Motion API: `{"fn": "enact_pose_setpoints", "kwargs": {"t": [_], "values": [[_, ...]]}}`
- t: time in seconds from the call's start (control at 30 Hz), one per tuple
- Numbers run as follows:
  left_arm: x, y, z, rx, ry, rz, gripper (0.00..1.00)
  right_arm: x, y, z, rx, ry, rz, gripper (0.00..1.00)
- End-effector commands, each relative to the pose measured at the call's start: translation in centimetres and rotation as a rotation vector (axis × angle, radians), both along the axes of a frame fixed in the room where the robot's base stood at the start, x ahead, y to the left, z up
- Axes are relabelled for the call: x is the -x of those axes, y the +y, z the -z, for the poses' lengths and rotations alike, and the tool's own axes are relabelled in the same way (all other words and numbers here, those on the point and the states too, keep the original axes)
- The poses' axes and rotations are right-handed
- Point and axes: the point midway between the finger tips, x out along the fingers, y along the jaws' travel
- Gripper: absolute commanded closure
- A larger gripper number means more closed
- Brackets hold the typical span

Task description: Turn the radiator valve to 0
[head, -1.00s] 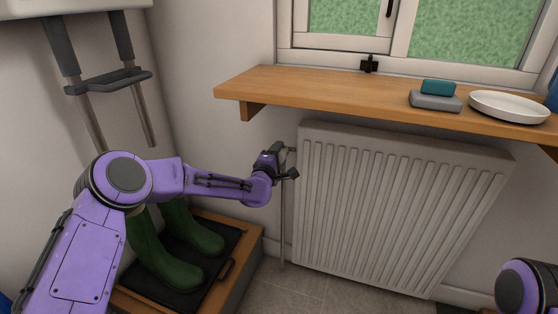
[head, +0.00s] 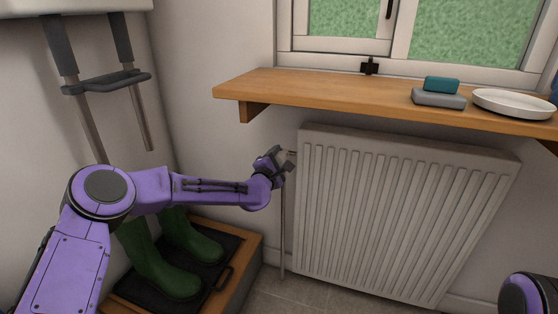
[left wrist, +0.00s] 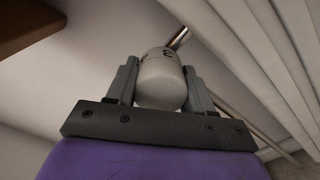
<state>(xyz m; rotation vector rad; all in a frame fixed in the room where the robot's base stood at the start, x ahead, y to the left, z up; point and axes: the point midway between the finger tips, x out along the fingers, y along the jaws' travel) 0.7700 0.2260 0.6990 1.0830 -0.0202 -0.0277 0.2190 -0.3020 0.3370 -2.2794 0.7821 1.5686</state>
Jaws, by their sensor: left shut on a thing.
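My left gripper (head: 284,160) is at the upper left corner of the white radiator (head: 395,215). In the left wrist view its two grey fingers (left wrist: 160,88) are shut on the knob, one on each side. In the head view the gripper hides most of the valve. My right gripper is out of view; only part of my right arm shows at the lower right.
A wooden shelf (head: 330,95) juts out above the radiator and the gripper. It holds a teal and grey block (head: 439,94) and a white dish (head: 512,103). Green boots (head: 150,260) stand on a dark tray below my left arm. A thin pipe (head: 283,230) runs down from the valve.

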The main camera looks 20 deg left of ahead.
Motion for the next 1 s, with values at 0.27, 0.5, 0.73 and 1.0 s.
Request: {"fn": "enact_pose_setpoints", "kwargs": {"t": [0.27,0.5,0.73,1.0], "values": [[0.1,0.0,0.2,-0.001,0.004,0.001,0.24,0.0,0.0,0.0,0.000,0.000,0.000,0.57],[0.0,-0.1,0.1,-0.001,0.002,0.001,0.24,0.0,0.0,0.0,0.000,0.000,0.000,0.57],[2.5,0.1,-0.1,0.000,0.003,0.001,0.24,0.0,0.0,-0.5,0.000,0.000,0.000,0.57],[8.6,0.3,0.0,0.000,0.003,0.001,0.24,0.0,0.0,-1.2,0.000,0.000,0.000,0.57]]}}
